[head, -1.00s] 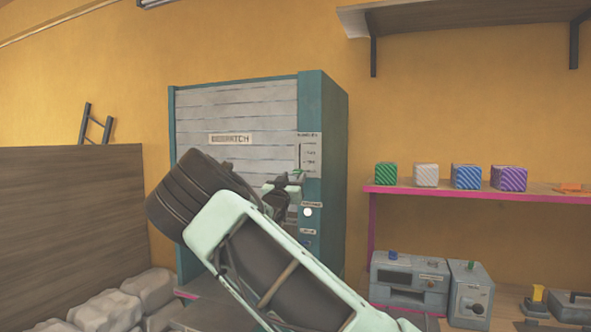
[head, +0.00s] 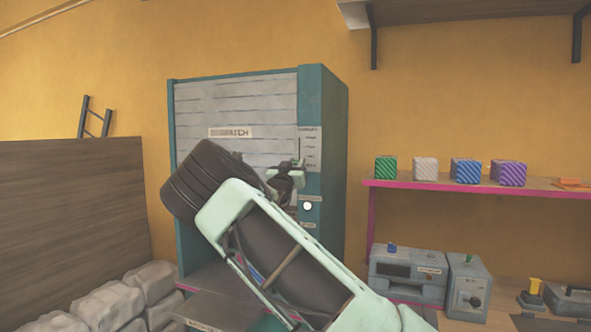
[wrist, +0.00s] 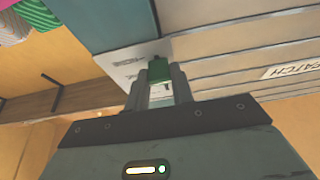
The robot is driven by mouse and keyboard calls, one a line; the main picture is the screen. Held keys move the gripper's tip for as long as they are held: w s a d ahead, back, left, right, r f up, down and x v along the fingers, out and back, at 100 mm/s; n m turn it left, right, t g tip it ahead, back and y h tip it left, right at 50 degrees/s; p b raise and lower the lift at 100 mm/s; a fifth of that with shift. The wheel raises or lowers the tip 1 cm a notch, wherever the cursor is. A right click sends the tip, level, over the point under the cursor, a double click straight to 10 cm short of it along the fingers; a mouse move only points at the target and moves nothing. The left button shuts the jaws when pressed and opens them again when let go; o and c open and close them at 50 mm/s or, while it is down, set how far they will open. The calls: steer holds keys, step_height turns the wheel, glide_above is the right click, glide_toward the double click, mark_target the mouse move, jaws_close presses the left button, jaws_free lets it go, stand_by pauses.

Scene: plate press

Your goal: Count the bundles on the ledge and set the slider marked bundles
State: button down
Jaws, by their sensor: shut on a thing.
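The teal cabinet (head: 325,110) marked dispatch has a pale panel (head: 310,147) on its front, with a slider slot and small marks; its heading is blurred. My gripper (head: 297,166) is at this slot. In the wrist view my gripper (wrist: 160,80) is shut on the green slider knob (wrist: 158,68), one finger on each side. The slider's exact mark cannot be read. On the pink-edged ledge (head: 410,185) at the right stand striped bundles in a row: green (head: 386,169), white (head: 425,169), blue (head: 465,171) and purple (head: 508,173).
A flat orange item (head: 572,183) lies on the ledge's right end. A round white button (head: 307,206) is below the slider panel. Grey boxes with knobs (head: 408,275) stand below the ledge. Pale sacks (head: 105,300) lie at lower left, by a brown board (head: 70,210).

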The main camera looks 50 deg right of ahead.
mark_target(299, 144)
step_height(299, 144, up, 5)
steer(key=shift+f+p, duration=0.1)
steer(key=shift+p, duration=0.25)
steer(key=c, duration=1.2)
jaws_free()
steer(key=b+v, duration=0.5)
steer(key=v, duration=1.2)
steer(key=shift+s+a+b, duration=0.2)
steer(key=shift+b, duration=0.2)
